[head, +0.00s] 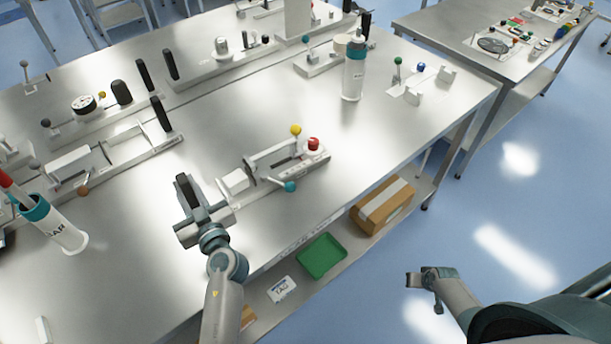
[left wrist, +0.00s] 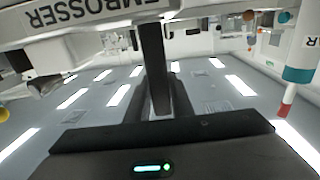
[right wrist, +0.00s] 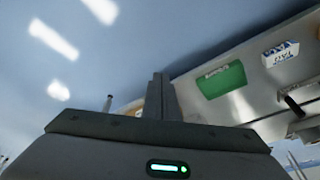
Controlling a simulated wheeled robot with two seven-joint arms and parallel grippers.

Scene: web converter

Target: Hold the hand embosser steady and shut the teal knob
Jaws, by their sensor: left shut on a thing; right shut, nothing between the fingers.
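The hand embosser (head: 236,182) lies on the metal table near its front edge. It has a white body with a yellow knob (head: 296,130), a red knob (head: 313,144) and a teal knob (head: 290,186) sticking out on the near side. My left gripper (head: 188,208) is shut on the embosser's black handle at its left end. In the left wrist view the EMBOSSER lettering (left wrist: 98,22) shows above the fingers. The exact grip is partly hidden. My right gripper (head: 412,280) is shut and empty, out over the floor right of the table, apart from the embosser.
A white bottle with a teal collar (head: 353,75) stands behind the embosser, and another holding tools (head: 62,232) stands at left. Several similar devices line the back. A green tray (head: 321,256) and a cardboard box (head: 383,205) sit on the lower shelf.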

